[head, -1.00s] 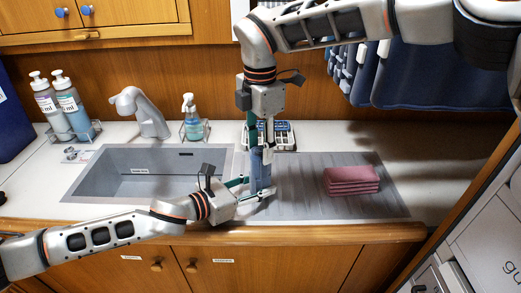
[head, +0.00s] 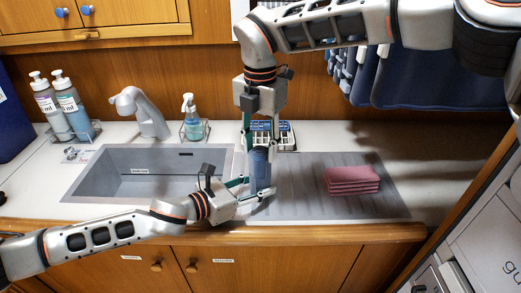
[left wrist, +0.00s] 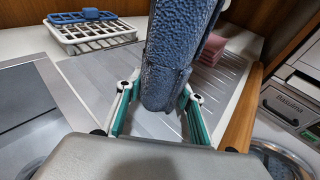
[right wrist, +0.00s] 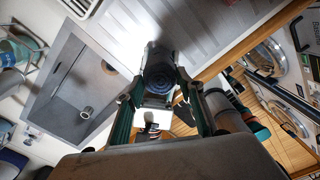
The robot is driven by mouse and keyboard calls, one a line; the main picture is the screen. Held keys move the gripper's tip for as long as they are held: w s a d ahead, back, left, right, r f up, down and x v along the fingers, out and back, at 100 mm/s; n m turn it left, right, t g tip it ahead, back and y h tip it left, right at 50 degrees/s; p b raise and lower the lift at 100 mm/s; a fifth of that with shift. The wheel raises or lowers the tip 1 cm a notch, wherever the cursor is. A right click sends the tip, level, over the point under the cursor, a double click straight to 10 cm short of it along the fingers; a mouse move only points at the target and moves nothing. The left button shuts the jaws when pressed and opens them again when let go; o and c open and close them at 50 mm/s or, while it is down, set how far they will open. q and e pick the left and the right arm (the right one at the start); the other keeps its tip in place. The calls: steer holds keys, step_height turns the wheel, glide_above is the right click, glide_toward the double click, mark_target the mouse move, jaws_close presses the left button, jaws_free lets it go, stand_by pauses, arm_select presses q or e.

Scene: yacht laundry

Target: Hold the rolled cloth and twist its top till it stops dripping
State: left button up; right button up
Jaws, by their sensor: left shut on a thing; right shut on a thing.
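The rolled cloth (head: 260,172) is dark blue and stands upright near the right edge of the sink (head: 140,174), at the left side of the ribbed drainboard (head: 310,205). My left gripper (head: 257,187) comes in level from the left and is shut around its lower part. In the left wrist view the textured cloth (left wrist: 172,65) rises between the two fingers. My right gripper (head: 261,150) points down from above and is shut on its top. The right wrist view shows the coiled top end of the cloth (right wrist: 160,72) between the fingers. I cannot make out any drops.
A stack of folded pink cloths (head: 351,180) lies on the drainboard to the right. A white rack with blue pieces (head: 285,132) stands just behind the rolled cloth. A tap (head: 140,110), a spray bottle (head: 191,118) and two pump bottles (head: 62,105) stand behind the sink.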

steer(key=o, duration=0.6)
steer(key=shift+r, duration=2.5)
steer(key=m, duration=0.2)
steer(key=r+m, duration=0.1)
steer(key=m, duration=0.4)
steer(key=shift+r, duration=0.25)
steer(key=m, duration=0.3)
steer(key=shift+r, duration=0.35)
steer(key=m, duration=0.4)
steer(key=shift+r, duration=0.35)
steer(key=shift+f, duration=3.95)
